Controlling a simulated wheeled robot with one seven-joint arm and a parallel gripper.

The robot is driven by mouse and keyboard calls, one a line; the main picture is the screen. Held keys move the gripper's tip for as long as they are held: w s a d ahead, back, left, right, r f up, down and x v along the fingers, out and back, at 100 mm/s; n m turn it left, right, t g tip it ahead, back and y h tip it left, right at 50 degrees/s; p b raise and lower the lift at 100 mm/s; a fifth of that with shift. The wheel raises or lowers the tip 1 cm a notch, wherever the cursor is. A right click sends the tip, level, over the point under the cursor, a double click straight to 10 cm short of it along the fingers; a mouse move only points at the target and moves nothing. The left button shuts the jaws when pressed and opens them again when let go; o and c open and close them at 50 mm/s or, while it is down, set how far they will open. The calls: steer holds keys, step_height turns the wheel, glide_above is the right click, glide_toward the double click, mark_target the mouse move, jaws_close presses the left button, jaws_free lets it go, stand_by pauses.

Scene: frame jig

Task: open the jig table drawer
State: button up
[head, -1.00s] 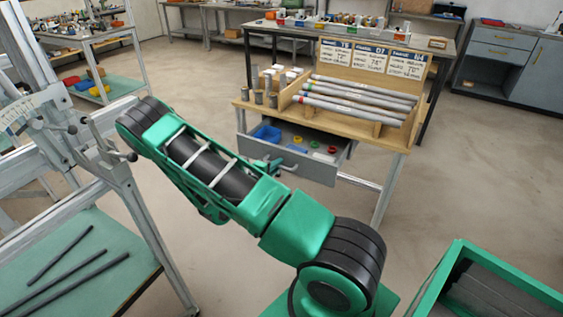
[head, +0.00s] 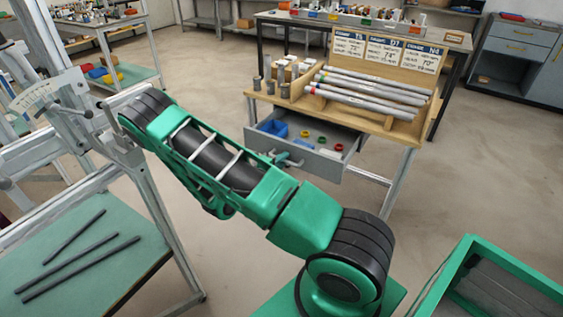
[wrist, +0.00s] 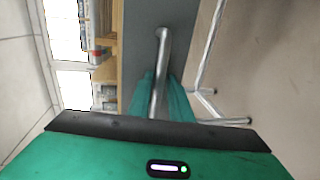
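The jig table (head: 385,128) stands at right of centre in the head view. Its grey drawer (head: 322,166) is pulled out from under the wooden top, showing a blue bin (head: 273,128) and small coloured rings inside. My gripper (head: 287,160) is at the drawer front, partly hidden by my green arm. In the wrist view the silver bar handle (wrist: 163,48) runs between the two green fingers of my gripper (wrist: 160,88). The fingers look closed on the bar; their contact is partly hidden.
A metal frame with a green shelf (head: 90,250) and dark rods stands at left. A green-edged crate (head: 480,265) is at lower right. Open floor (head: 440,200) lies right of the jig table. A workbench (head: 400,32) stands behind it.

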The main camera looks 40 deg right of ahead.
steer(key=v, duration=1)
steer(key=shift+a, duration=0.35)
steer(key=shift+r, duration=0.1)
steer(key=s+d+r+m+g+y, duration=0.4)
steer(key=s+r+m+g+y, duration=0.35)
steer(key=s, duration=0.45)
steer(key=s+a+r+m+t+y, duration=0.1)
steer(key=s+a+r+y, duration=0.3)
steer(key=s+r, duration=0.4)
steer(key=s+a+r+m+t+y, duration=0.1)
steer(key=s+a+r+t+y, duration=0.1)
steer(key=s+a+r, duration=0.4)
steer(key=s+r+y, duration=0.1)
steer(key=s+r, duration=0.1)
steer(key=shift+s+a+y, duration=0.25)
steer(key=shift+s+y, duration=0.1)
steer(key=shift+s, duration=0.05)
